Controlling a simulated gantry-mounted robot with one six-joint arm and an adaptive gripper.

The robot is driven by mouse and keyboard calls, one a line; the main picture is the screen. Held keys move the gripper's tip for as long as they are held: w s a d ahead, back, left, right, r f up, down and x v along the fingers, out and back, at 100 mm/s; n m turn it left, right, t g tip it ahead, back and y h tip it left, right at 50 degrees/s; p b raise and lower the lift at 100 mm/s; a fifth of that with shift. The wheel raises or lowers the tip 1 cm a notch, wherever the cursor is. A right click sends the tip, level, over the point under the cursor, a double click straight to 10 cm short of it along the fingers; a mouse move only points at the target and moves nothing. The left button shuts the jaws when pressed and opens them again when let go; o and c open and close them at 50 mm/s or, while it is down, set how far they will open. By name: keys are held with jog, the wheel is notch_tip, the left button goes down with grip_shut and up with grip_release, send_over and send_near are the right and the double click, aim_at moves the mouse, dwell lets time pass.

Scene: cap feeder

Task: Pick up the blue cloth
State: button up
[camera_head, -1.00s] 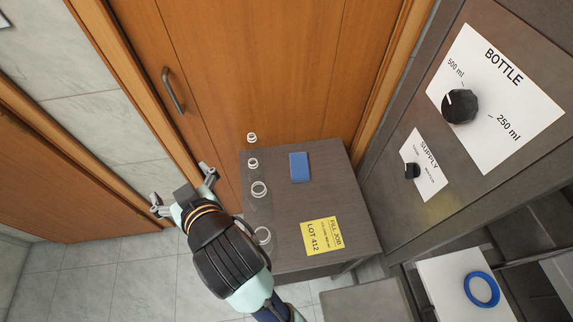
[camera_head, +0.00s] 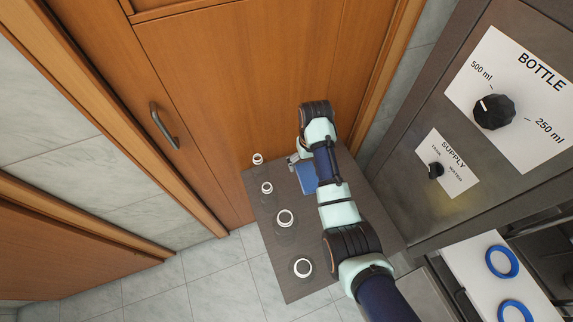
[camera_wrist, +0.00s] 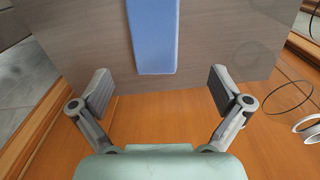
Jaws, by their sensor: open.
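The blue cloth (camera_head: 307,180) lies flat on the dark table, partly hidden by my arm in the head view. In the wrist view the cloth (camera_wrist: 153,36) is a long blue strip running in from the top edge, its near end just beyond the gap between the fingers. My gripper (camera_wrist: 159,91) is open and empty, with one finger to each side of the line of the cloth. In the head view most of my gripper is hidden behind my arm; one grey finger shows beside the cloth. I cannot tell its exact height above the table.
Several clear bottles with white necks, one a larger bottle (camera_head: 285,218), stand along the left side of the dark table (camera_head: 262,195). Wooden doors (camera_head: 230,90) rise behind it. A dark panel with a bottle dial (camera_head: 493,112) and blue rings (camera_head: 502,262) are at right.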

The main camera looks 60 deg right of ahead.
aim_at(309, 176)
jog(key=shift+s+f, duration=0.1)
jog(key=shift+s, duration=0.15)
jog(key=shift+s+f+b, duration=0.2)
jog(key=shift+f+b, duration=0.05)
jog(key=shift+f, duration=0.3)
jog(key=shift+s+f+b, duration=0.15)
jog(key=shift+f+b, duration=0.05)
jog(key=shift+f, duration=0.3)
notch_tip(309, 176, down, 6)
jog(key=b, duration=0.2)
jog(key=shift+w+d+r+b, duration=0.1)
jog(key=shift+w+d+b, duration=0.05)
jog(key=shift+b, duration=0.15)
jog(key=shift+c, duration=0.3)
jog(key=c, duration=1)
